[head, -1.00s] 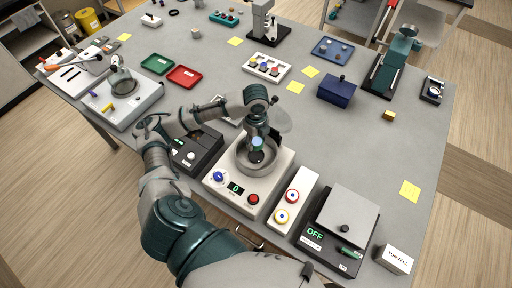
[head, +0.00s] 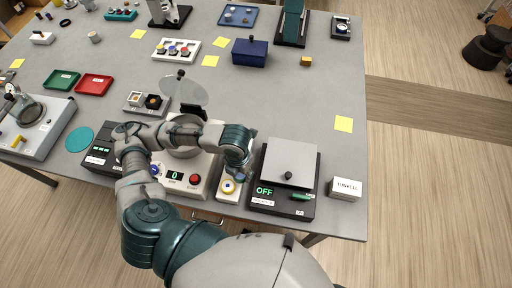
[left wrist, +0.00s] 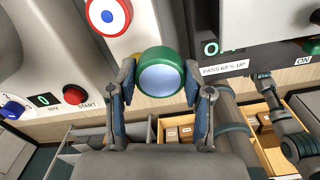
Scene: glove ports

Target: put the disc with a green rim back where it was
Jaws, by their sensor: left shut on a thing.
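The disc with a green rim and a pale blue face (left wrist: 160,76) is between the two fingertips of my left gripper in the left wrist view. My left gripper (left wrist: 161,88) is shut on it. In the head view my left gripper (head: 238,178) is over the white two-disc panel (head: 232,197), between the machine with the 0 display and the black OFF device. The held disc is hidden there. On the panel, a yellow-rimmed disc (head: 229,187) shows in the head view, and a red-rimmed disc with a blue centre (left wrist: 108,14) shows in the left wrist view.
The white machine (head: 199,188) with its clear lid (head: 184,91) raised stands left of the panel. The black OFF device (head: 285,178) and a white labelled box (head: 345,189) stand right. A white tray of several discs (head: 157,53) lies farther back. The table's middle is clear.

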